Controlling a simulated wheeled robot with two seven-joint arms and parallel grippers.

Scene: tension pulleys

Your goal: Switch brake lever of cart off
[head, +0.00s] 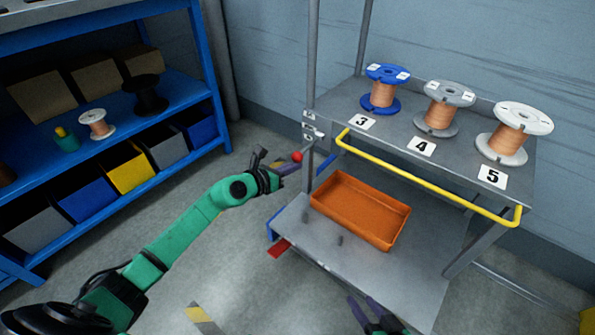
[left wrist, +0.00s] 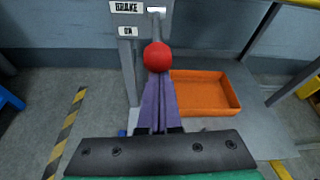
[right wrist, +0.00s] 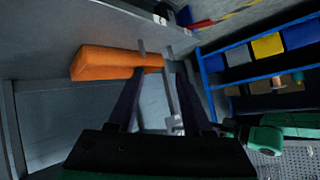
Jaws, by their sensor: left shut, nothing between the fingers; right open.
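The brake lever's red ball knob (head: 297,157) is at the left side of the metal cart (head: 440,290). In the left wrist view the knob (left wrist: 157,56) sits at the tips of my left gripper, below a plate (left wrist: 127,8) reading "BRAKE" and a smaller label (left wrist: 128,31) that seems to read "ON". My left gripper (head: 291,167) is shut and empty, its fingertips close to the knob; I cannot tell if they touch. My right gripper (head: 366,312) is open and empty, low in front of the cart. It also shows in the right wrist view (right wrist: 155,62).
The cart has a yellow handle (head: 430,180), an orange tray (head: 338,212) on its lower shelf and three wire spools on top, by labels 3, 4 and 5. A blue shelf rack (head: 215,97) with bins stands left. Floor between rack and cart is open.

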